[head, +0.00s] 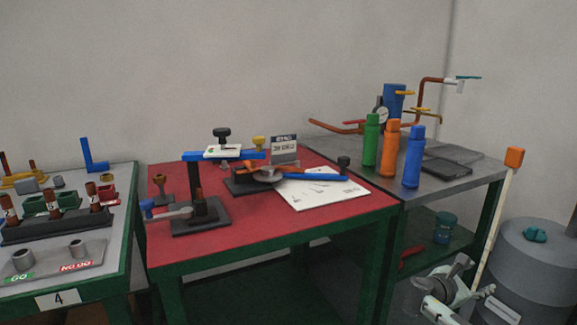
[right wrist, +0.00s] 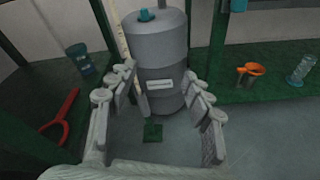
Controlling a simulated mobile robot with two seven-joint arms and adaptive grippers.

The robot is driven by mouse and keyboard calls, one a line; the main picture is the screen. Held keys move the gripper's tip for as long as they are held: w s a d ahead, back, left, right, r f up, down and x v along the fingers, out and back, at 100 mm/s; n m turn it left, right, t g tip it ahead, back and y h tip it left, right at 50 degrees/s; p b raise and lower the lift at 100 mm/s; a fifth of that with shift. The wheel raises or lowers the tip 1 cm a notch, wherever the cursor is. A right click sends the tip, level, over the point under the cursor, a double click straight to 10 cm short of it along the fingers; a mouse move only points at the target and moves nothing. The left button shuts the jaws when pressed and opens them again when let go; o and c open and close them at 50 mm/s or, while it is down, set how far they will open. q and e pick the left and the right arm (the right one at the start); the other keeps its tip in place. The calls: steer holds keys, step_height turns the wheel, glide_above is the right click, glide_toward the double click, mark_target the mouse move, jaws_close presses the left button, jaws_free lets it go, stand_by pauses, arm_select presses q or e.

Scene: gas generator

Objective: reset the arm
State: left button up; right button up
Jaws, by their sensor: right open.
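My right gripper (head: 450,284) shows at the bottom right of the head view, low in front of the grey table and beside the grey tank (head: 540,265). In the right wrist view its two fingers are spread wide and the gripper (right wrist: 158,74) is open, with nothing between the fingers. The grey tank (right wrist: 160,65) stands beyond the fingertips in that view; I cannot tell the exact gap. My left gripper is not in view.
A red-topped table (head: 300,230) holds a blue-armed fixture and papers. The grey table (head: 450,188) holds green, orange and blue bottles. A pole with an orange top (head: 514,157) leans near the tank. A red tool (right wrist: 62,118) and orange funnel (right wrist: 255,69) lie on low green shelves.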

steer(key=s+a+f+m+y, duration=0.4)
steer(key=s+f+m+y, duration=0.1)
steer(key=s+f, duration=0.95)
steer(key=s+a+f+m+g+y, duration=0.1)
steer(key=s+a+f+m+y, duration=0.2)
steer(key=s, duration=0.4)
steer(key=s+a+f+m+y, duration=0.1)
steer(key=s+f+m, duration=0.2)
steer(key=s+m, duration=0.25)
steer(key=s+a+f+m+y, duration=0.1)
steer(key=s+a+f+y, duration=0.1)
steer(key=a, duration=0.6)
steer(key=s+a+f+m+g+y, duration=0.1)
steer(key=a+f+m+y, duration=0.1)
steer(key=a, duration=0.7)
steer(key=shift+s+f, duration=0.35)
steer(key=shift+f, duration=0.5)
steer(key=shift+a, duration=0.1)
